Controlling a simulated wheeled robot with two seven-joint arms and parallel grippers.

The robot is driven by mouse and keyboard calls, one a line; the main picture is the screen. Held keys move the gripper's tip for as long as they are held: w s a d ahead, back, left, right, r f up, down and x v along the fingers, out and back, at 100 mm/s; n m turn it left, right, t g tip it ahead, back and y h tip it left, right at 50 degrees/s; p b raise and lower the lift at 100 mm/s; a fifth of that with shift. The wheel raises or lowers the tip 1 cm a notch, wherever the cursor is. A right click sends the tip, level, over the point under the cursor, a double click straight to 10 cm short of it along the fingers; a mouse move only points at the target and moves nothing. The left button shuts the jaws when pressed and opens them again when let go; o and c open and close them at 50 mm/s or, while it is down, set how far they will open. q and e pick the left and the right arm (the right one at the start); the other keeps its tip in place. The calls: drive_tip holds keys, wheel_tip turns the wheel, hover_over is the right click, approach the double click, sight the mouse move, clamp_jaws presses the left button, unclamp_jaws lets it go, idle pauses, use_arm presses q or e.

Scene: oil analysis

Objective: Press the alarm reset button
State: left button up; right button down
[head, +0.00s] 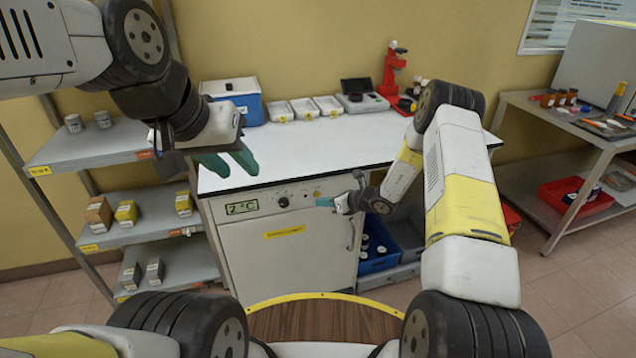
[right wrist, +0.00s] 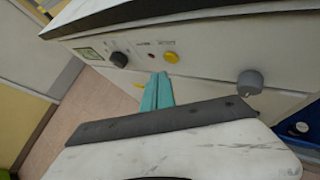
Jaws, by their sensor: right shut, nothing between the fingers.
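The white cabinet front (head: 290,250) carries a control panel with a display (head: 242,208), a black dial (head: 283,202) and a yellow round button (head: 317,193). The yellow button (right wrist: 171,57) shows clearly in the right wrist view, under a small label too blurred to read, right of a small red light (right wrist: 151,43). My right gripper (head: 320,202) is shut and empty, its teal fingertips just below the button. In the right wrist view, the fingertips (right wrist: 159,76) appear a little short of it. My left gripper (head: 228,163) is open and empty over the worktop's left front.
The worktop (head: 310,150) overhangs the panel. A grey knob (right wrist: 250,82) sticks out right of the button. Blue crates (head: 380,250) stand right of the cabinet. A shelf rack (head: 110,145) stands left; a side table (head: 580,120) stands right.

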drive_tip(key=shift+s+d, duration=0.2)
drive_tip(key=shift+s, duration=0.45)
drive_tip(key=shift+s+d, duration=0.25)
drive_tip(key=shift+s, duration=0.45)
drive_tip(key=shift+s+d, duration=0.2)
drive_tip(key=shift+s, duration=0.45)
drive_tip(key=shift+r, duration=0.1)
drive_tip(key=s+r+n+g, duration=0.1)
drive_tip(key=s+r+n, duration=0.35)
drive_tip(key=r, duration=0.45)
drive_tip(key=s+a+r+n+g, duration=0.1)
drive_tip(key=s+r+n+g, duration=0.1)
drive_tip(key=s+r+n, duration=0.5)
drive_tip(key=s+r+n+g, duration=0.1)
drive_tip(key=r+n, duration=0.3)
drive_tip(key=r, duration=0.7)
drive_tip(key=s+d+r+n+t+h, duration=0.1)
drive_tip(key=s+d+r+n+h, duration=0.3)
drive_tip(key=s, duration=0.6)
drive_tip(key=s+d+r+n+t+h, duration=0.2)
drive_tip(key=s+d+r+n+h, duration=0.2)
drive_tip(key=s+d+r+n, duration=0.4)
drive_tip(key=s+d, duration=0.2)
drive_tip(key=s, duration=0.1)
drive_tip(key=shift+s+n, duration=0.25)
drive_tip(key=shift+n, duration=0.1)
drive_tip(key=shift+a, duration=0.1)
